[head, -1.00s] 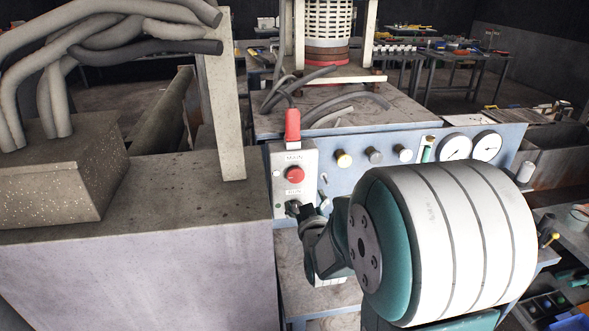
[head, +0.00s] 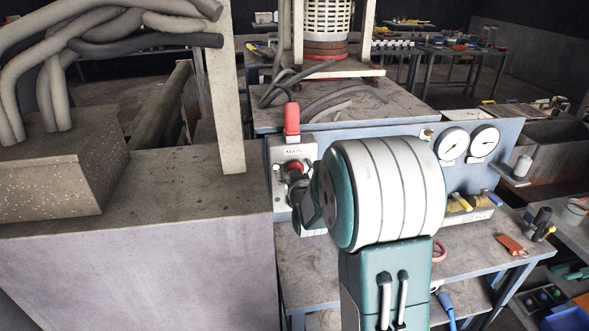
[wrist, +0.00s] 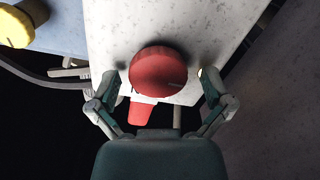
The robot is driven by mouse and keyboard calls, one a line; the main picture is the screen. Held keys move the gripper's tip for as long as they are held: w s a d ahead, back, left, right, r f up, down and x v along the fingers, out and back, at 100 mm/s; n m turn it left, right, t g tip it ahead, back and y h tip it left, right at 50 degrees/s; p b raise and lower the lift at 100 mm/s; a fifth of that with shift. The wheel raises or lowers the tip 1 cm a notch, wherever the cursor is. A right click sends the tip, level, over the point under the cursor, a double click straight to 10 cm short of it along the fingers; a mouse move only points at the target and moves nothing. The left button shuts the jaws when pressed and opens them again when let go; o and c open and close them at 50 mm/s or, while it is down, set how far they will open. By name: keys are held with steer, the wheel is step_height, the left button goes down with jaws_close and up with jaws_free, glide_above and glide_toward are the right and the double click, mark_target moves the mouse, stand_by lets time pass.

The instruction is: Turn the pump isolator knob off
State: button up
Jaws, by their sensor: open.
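A round red knob (head: 294,168) is on the light grey control box (head: 280,196), under the label MAIN. The knob also shows in the wrist view (wrist: 158,71), with a short dark mark on its face. I cannot read a pump isolator label. My gripper (wrist: 160,82) is open, with one finger on each side of the knob and gaps visible on both sides. In the head view my gripper (head: 297,187) is at the box front, partly hidden by my arm, and covers the lower part of the box.
A red handle (head: 292,119) rises from the box top. A yellow knob (wrist: 14,27) is near the box in the wrist view. Two gauges (head: 468,145) are on the blue panel at right. A concrete block (head: 140,230) stands close at left.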

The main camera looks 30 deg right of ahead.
steer(key=c, duration=1.1)
steer(key=m, duration=0.5)
steer(key=shift+s+d+m, duration=0.1)
steer(key=shift+d+m, duration=0.05)
steer(key=shift+m, duration=0.25)
steer(key=m, duration=0.5)
steer(key=shift+d+f+m, duration=0.1)
steer(key=shift+f+m, duration=0.05)
steer(key=shift+m, duration=0.55)
steer(key=o, duration=1.1)
